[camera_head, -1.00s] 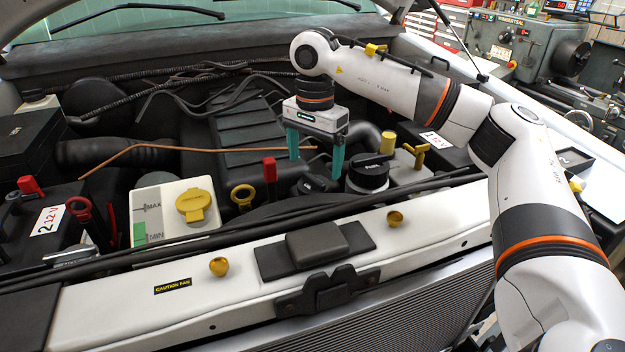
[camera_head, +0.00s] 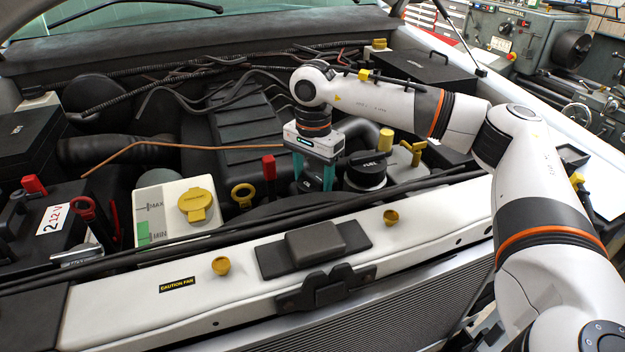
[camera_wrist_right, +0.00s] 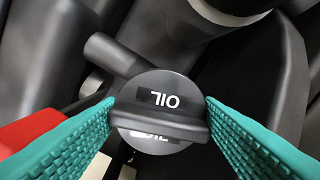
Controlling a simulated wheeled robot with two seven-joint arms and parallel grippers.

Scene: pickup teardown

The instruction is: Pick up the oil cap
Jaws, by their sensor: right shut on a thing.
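The oil cap (camera_wrist_right: 160,95) is a round black cap with a raised bar and white OIL lettering. In the right wrist view it sits between the two teal fingers of my right gripper (camera_wrist_right: 158,118), which are closed on its bar. In the head view my right gripper (camera_head: 313,172) points down into the engine bay, and its fingers hide most of the oil cap (camera_head: 308,186). I cannot tell whether the cap is still seated. My left gripper is not in view.
The black fuel cap (camera_head: 367,170) stands just right of the gripper. A red-handled dipstick (camera_head: 269,167) and a yellow ring handle (camera_head: 243,194) are to the left. The coolant tank (camera_head: 158,205) has a yellow cap. The white front crossbar (camera_head: 130,300) runs along the near side.

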